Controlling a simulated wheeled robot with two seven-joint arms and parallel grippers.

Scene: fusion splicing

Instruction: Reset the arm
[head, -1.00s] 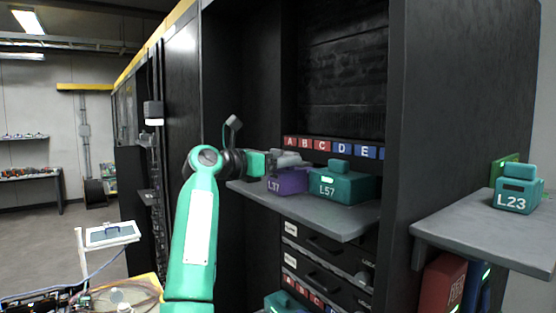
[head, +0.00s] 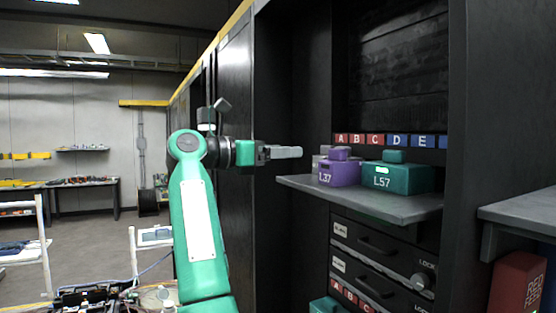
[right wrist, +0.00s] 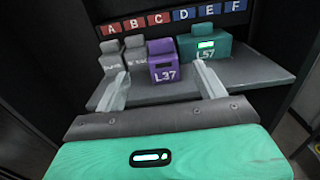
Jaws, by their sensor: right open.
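My right gripper (head: 284,152) is in front of the rack shelf in the head view, to the left of the purple box L37 (head: 340,172). In the right wrist view my right gripper (right wrist: 166,88) is open with nothing between its fingers, short of the boxes. The purple box L37 (right wrist: 162,62) and the teal box L57 (right wrist: 204,44) stand on the grey shelf (right wrist: 150,90). The teal box L57 (head: 398,178) shows a lit green label. Two grey boxes (right wrist: 122,54) stand left of L37. My left gripper is not in view.
Lettered tags (head: 376,140) run along the rack behind the shelf. Drawers (head: 375,246) sit below it. A side shelf (head: 525,210) and a red box (head: 517,283) are at the right. A small white stand (head: 154,237) and cabling are at the lower left. Open floor lies at the left.

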